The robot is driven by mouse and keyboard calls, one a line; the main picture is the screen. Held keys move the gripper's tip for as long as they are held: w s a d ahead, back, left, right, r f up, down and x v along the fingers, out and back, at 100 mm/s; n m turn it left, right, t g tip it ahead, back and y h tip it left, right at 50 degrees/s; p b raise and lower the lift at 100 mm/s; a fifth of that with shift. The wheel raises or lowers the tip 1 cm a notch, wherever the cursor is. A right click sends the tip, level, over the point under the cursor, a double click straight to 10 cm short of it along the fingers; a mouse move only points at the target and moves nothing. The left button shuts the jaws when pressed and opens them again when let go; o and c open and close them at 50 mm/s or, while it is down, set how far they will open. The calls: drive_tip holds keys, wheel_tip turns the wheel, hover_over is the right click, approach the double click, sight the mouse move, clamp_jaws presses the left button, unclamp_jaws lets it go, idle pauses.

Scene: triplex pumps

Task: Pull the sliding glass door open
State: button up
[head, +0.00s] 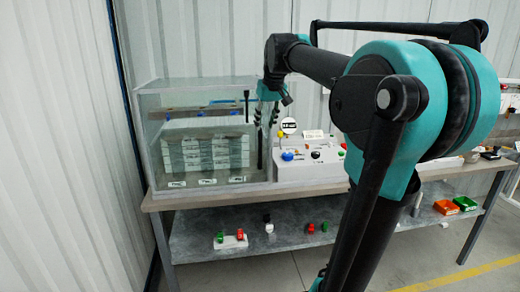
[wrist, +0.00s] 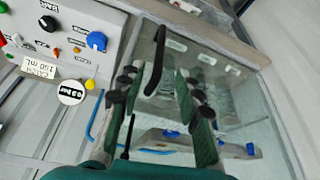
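The sliding glass door (head: 210,122) is the clear front of a glass case at the left of the bench; it looks shut in the head view. A black upright handle (head: 247,105) shows near its right side. In the wrist view the handle (wrist: 172,42) is a dark curved bar, seen between my fingers.
A grey control box (head: 310,165) with a blue knob (wrist: 97,41) and other knobs stands right beside the case. White labelled boxes (head: 205,150) are stacked inside the case. Small red and green parts (head: 232,240) lie on the lower shelf. A ribbed wall (head: 60,130) is close on the left.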

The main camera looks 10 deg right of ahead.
sight(261, 144)
drive_tip(key=x, duration=1.2)
drive_tip(key=shift+w+f, duration=0.1)
drive_tip(key=shift+f, duration=0.2)
clamp_jaws()
